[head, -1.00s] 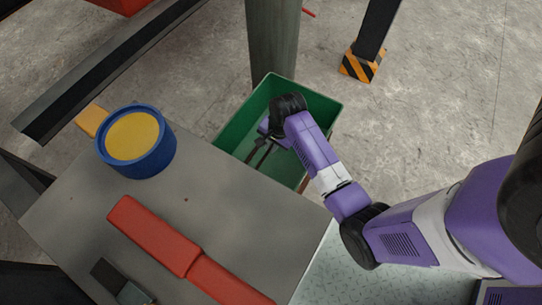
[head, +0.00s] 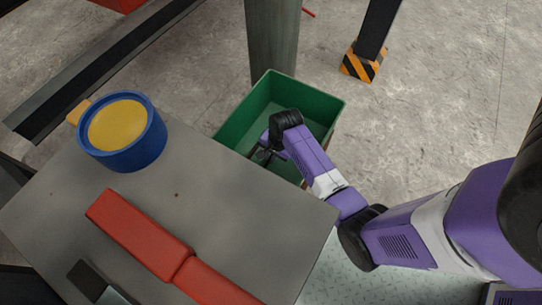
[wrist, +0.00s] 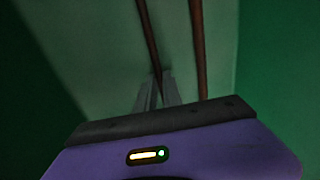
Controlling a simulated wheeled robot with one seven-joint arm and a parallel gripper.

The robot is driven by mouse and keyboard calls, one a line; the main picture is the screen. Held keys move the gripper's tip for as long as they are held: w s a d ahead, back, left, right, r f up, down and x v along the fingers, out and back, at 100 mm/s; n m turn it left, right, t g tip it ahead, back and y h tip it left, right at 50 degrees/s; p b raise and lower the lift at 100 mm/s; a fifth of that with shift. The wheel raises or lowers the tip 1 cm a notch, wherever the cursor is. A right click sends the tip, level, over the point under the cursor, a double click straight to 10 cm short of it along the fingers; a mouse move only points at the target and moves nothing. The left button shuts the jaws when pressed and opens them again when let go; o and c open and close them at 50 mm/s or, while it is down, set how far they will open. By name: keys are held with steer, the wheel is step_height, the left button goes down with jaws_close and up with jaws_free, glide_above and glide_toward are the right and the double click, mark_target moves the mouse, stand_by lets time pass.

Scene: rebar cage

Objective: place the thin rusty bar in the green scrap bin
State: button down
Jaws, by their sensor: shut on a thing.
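The green scrap bin (head: 308,98) stands on the floor beyond the table's far edge, and its green walls also fill the wrist view (wrist: 280,60). My gripper (head: 262,156) reaches down inside the bin, its tips partly hidden by the table edge. In the wrist view its narrow grey fingers (wrist: 156,92) are shut on the thin rusty bar (wrist: 148,35), which runs away from the fingertips. A second, thicker-looking brown bar (wrist: 198,45) runs beside it on the right, apart from the fingers.
A grey table (head: 200,215) fills the lower left, with a blue tub with a yellow top (head: 118,125) and a long red object (head: 140,228) on it. A grey post (head: 272,45) stands right behind the bin. A striped post foot (head: 361,64) is farther right.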

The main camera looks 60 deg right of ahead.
steer(key=c, duration=1.5)
jaws_free()
steer(key=shift+f, duration=0.1)
step_height(320, 180, up, 12)
steer(key=s+p, duration=0.2)
steer(key=p, duration=0.2)
steer(key=shift+s+p, duration=0.2)
steer(key=shift+p, duration=0.2)
